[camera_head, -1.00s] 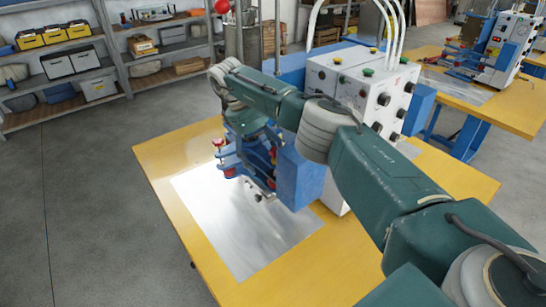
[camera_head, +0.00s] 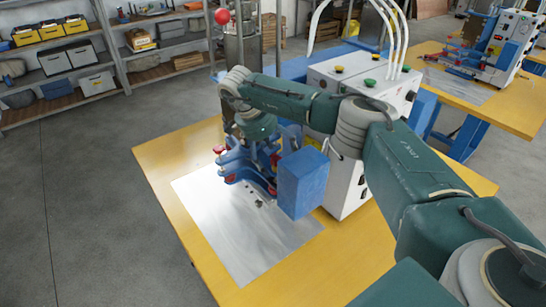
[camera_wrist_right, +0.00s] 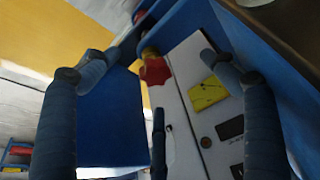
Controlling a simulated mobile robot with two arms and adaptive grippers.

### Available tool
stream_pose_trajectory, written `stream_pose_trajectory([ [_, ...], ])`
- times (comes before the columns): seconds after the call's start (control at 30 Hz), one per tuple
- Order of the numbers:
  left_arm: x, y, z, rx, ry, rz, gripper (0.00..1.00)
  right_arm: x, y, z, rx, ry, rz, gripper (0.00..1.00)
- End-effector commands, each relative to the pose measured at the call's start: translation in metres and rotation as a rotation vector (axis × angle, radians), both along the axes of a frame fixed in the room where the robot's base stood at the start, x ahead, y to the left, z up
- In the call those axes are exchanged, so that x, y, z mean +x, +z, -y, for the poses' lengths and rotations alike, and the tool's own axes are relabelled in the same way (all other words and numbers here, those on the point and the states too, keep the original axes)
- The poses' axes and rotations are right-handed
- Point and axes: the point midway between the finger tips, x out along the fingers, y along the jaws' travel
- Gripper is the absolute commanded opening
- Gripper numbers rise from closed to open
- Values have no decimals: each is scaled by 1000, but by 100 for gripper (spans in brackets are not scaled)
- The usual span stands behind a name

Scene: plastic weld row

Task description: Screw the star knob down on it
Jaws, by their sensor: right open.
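In the right wrist view, a red star-shaped knob (camera_wrist_right: 155,70) sits on a brass-coloured stem beside the blue part of the welding machine and its white panel. My right gripper (camera_wrist_right: 153,85) is open, with dark blue fingers spread to either side of the knob in the picture and another finger below it. No finger visibly touches the knob. In the head view, my right gripper (camera_head: 250,165) points down at the blue front of the machine. Red parts show around it there, and I cannot tell which is the star knob. My left gripper is out of view.
The white control box (camera_head: 355,88) with coloured buttons and hoses stands close behind my right arm. A blue block (camera_head: 301,183) juts out right of the gripper. The metal plate (camera_head: 262,252) on the yellow table (camera_head: 350,262) is bare in front. Shelves (camera_head: 105,60) stand at the back left.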

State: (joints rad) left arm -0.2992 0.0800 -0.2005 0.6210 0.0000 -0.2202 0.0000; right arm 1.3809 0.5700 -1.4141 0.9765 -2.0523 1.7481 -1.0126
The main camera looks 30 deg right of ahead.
Motion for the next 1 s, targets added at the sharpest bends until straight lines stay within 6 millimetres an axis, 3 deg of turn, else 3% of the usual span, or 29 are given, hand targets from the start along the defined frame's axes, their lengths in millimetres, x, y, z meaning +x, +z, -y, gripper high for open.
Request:
stream_pose_trajectory([
  [0.03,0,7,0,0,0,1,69,6,10,10,-9,72,27,95],
  [0.13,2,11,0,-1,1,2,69,8,8,13,-12,256,26,92],
  [0.3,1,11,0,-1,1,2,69,11,4,16,-12,593,21,100],
  [0.5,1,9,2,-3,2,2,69,14,1,19,-11,872,18,100],
  [1.0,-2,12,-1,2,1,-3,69,7,-1,13,-10,929,11,100],
])
